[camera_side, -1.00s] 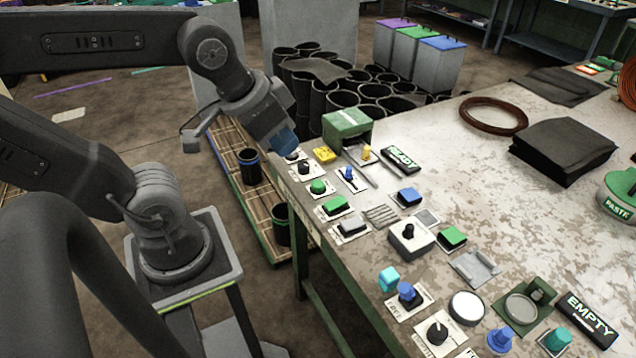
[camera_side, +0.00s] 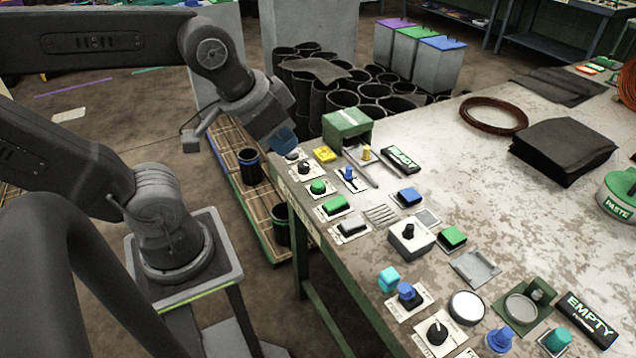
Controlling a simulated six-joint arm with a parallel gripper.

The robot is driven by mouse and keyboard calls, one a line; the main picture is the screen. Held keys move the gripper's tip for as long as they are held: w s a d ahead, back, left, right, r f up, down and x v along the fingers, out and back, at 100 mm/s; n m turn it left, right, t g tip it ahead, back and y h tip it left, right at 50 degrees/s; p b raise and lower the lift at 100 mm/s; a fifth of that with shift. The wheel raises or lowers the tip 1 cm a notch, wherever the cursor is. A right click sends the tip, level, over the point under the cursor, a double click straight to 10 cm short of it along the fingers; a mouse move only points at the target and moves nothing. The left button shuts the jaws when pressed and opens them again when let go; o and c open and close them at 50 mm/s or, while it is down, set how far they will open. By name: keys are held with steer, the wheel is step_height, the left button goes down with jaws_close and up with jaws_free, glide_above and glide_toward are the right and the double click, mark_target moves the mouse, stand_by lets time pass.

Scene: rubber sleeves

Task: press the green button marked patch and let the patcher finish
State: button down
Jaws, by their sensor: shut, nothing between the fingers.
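The green patcher (camera_side: 347,127) stands at the table's far left corner, with a lit sign (camera_side: 402,159) beside it whose text I cannot read surely. A round green button (camera_side: 318,187) and a rectangular green button (camera_side: 335,204) sit on white label plates along the near left edge. The labels are too small to read, so I cannot tell which is marked patch. My gripper (camera_side: 284,141) is shut and empty, pointing down at the table's left corner. Its blue tips are close to a pale round control (camera_side: 293,155); whether they touch it is not clear.
A low rack (camera_side: 232,180) with black sleeves stands beside the table. Black sheets (camera_side: 563,150) lie on the right; the table middle is mostly clear.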

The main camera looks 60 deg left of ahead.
stand_by(0.5)
steer(key=m+t+y, duration=0.1)
steer(key=m+t, duration=0.3)
steer(key=m, duration=0.4)
glide_above(318, 185)
step_height(318, 185, down, 17)
steer(key=shift+w+r, duration=0.1)
steer(key=shift+r, duration=0.1)
steer(key=shift+f, duration=0.1)
steer(key=shift+f, duration=4.3)
steer(key=shift+f, duration=0.15)
steer(key=shift+f, duration=0.25)
